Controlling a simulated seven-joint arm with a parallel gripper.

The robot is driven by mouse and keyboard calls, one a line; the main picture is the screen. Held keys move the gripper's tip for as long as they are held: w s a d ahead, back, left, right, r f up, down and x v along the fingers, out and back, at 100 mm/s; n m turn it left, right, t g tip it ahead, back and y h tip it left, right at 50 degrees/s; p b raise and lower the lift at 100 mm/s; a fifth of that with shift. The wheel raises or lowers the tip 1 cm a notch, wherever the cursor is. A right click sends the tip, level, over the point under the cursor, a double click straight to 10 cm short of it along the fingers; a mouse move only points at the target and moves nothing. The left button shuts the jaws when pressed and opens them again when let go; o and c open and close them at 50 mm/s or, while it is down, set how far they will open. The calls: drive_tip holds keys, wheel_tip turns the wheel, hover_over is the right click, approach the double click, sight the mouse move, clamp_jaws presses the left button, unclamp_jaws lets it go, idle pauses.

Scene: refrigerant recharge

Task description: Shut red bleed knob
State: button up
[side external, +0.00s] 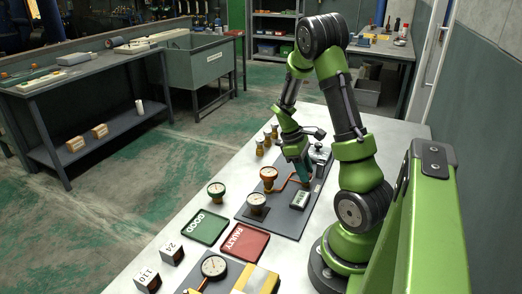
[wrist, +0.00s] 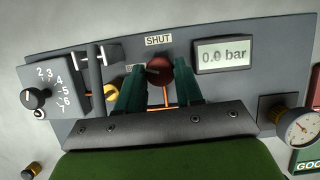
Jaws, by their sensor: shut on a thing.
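The red bleed knob (wrist: 159,72) sits on the grey panel (wrist: 215,92), in the middle of the wrist view. A "SHUT" label (wrist: 158,40) is just above it. A second small label to the knob's left is mostly hidden by a finger. My gripper (wrist: 159,76) has its two dark green fingers on either side of the knob, shut on it. In the side external view my gripper (side external: 302,172) reaches down to the far part of the panel (side external: 285,222), and I cannot make out the knob there.
The display (wrist: 224,55) reads 0.0 bar. A numbered dial (wrist: 36,98) is left of the knob, a gauge (wrist: 304,128) to the right. An orange-rimmed gauge (side external: 268,173) stands near my gripper. Green "GOOD" (side external: 205,227) and red "FAULTY" (side external: 245,243) trays lie in front of the panel.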

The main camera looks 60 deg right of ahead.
drive_tip(key=m+y, duration=0.1)
drive_tip(key=m, duration=0.2)
drive_tip(key=shift+d+m, duration=0.15)
drive_tip(key=shift+m, duration=0.25)
drive_tip(key=m+t+y, duration=0.1)
drive_tip(key=m, duration=0.2)
drive_tip(key=shift+d+m+y, duration=0.1)
drive_tip(key=shift+m+y, duration=0.2)
drive_tip(key=shift+y, duration=0.1)
drive_tip(key=m+t, duration=0.1)
drive_tip(key=m, duration=0.2)
drive_tip(key=m+y, duration=0.1)
drive_tip(key=m, duration=0.2)
drive_tip(key=shift+s+d+t, duration=0.1)
drive_tip(key=shift+s+t, duration=0.1)
drive_tip(key=shift+t, duration=0.2)
drive_tip(key=shift+m+y, duration=0.3)
drive_tip(key=shift+m, duration=0.1)
drive_tip(key=o, duration=1)
drive_tip(key=shift+o, duration=0.2)
drive_tip(key=v, duration=1.7)
drive_tip(key=shift+s, duration=0.15)
